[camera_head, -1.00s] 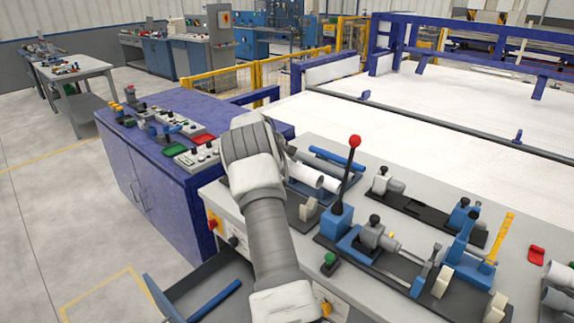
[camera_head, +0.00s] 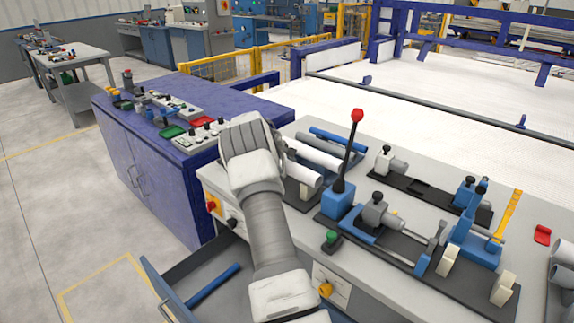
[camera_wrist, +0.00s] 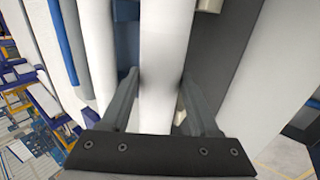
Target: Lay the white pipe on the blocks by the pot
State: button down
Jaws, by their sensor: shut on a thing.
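My gripper (camera_wrist: 160,82) is shut on the white pipe (camera_wrist: 158,45), with one finger on each side of it in the wrist view. In the head view my own wrist hides the fingers, and a white pipe (camera_head: 306,172) sticks out to the right of it. I cannot tell whether the held pipe touches what is below. Small cream blocks stand on the bench: one (camera_head: 305,191) beside the pipe's end, others (camera_head: 448,260) (camera_head: 503,288) at the front right. I cannot make out a pot for certain.
A second white pipe (camera_head: 318,155) and a blue pipe (camera_head: 331,139) lie just behind. A red-knobbed lever (camera_head: 357,116) stands upright to the right. Clamp fixtures (camera_head: 385,215) fill the bench's middle. An open drawer with a blue bar (camera_head: 213,285) is below left.

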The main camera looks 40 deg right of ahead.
jog(key=shift+c, duration=0.2)
grip_release()
jog(key=s+a+r+m+t+y+p, duration=0.1)
jog(key=s+a+r, duration=0.2)
jog(key=a+r, duration=0.85)
jog(key=s+a+r+t+y+p, duration=0.1)
jog(key=s+a+r, duration=0.3)
jog(key=a+r, duration=0.8)
jog(key=s+a+r+t+y+p, duration=0.1)
jog(key=s+a+r+y, duration=0.15)
jog(key=s+a, duration=0.6)
jog(key=s+a+r+t+y, duration=0.1)
jog(key=s+a+r, duration=0.3)
jog(key=s+a, duration=0.5)
jog(key=s+a+f+t+y+p, duration=0.1)
jog(key=s+a+f, duration=0.2)
jog(key=s+a, duration=0.4)
jog(key=shift+s+f, duration=0.25)
jog(key=shift+s, duration=0.3)
